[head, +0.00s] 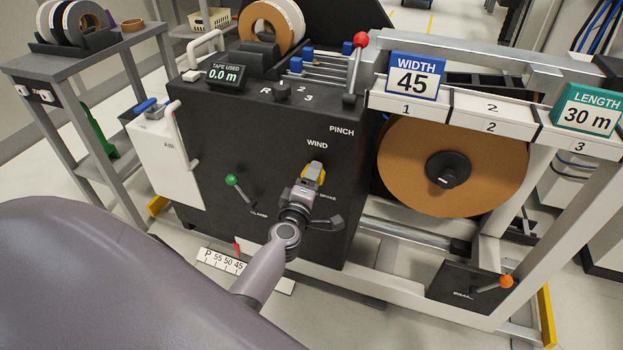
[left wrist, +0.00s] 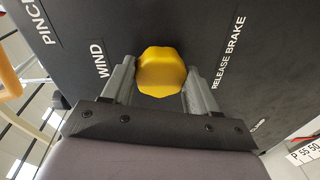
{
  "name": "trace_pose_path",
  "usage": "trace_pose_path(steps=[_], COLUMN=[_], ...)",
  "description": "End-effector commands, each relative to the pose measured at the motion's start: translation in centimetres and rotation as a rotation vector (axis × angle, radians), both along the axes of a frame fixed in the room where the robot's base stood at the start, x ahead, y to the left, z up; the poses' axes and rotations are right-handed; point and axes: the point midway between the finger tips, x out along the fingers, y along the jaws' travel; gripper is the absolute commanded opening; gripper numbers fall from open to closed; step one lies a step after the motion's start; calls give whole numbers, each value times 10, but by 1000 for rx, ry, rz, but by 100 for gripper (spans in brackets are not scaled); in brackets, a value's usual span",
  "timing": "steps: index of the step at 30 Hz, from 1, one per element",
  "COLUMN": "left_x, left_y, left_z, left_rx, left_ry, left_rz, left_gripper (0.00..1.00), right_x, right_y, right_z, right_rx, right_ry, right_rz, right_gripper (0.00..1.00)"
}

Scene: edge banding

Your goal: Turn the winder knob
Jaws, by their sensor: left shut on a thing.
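The yellow winder knob (left wrist: 162,72) sits on the black panel (left wrist: 255,40) below the word WIND. In the left wrist view my left gripper (left wrist: 160,85) has one finger on each side of the knob and is shut on it. In the head view the knob (head: 317,171) shows only in part, behind my left gripper (head: 308,183), which reaches up to the panel from below. The display (head: 224,77) on top of the machine reads TAPE USED 0.0 m. My right gripper is not in view.
A red-knobbed lever (head: 358,58) stands at the PINCH label. A green-knobbed lever (head: 233,181) is left of my gripper, and a black lever (head: 328,223) is close on its right. A large brown roll (head: 490,150) hangs at right. Signs read WIDTH 45 (head: 413,76) and LENGTH 30 m (head: 589,109).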

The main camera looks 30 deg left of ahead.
Motion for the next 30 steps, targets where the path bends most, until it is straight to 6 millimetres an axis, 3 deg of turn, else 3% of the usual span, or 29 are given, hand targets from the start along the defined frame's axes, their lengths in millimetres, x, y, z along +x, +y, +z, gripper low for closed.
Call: trace_pose_path(steps=[14, 15, 17, 30], left_x=[0, 0, 0, 0], left_y=[0, 0, 0, 0], left_z=[0, 0, 0, 8], left_rx=[-20, -19, -19, -18], left_ry=[-4, -4, -4, -4], left_rz=[1, 0, 0, 0], left_gripper=[28, 65, 84, 84], right_x=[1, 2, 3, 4], right_y=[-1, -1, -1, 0], right_z=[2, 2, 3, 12], right_rx=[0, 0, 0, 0], right_ry=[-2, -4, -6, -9], right_rz=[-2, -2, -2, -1], right_gripper=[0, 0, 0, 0])
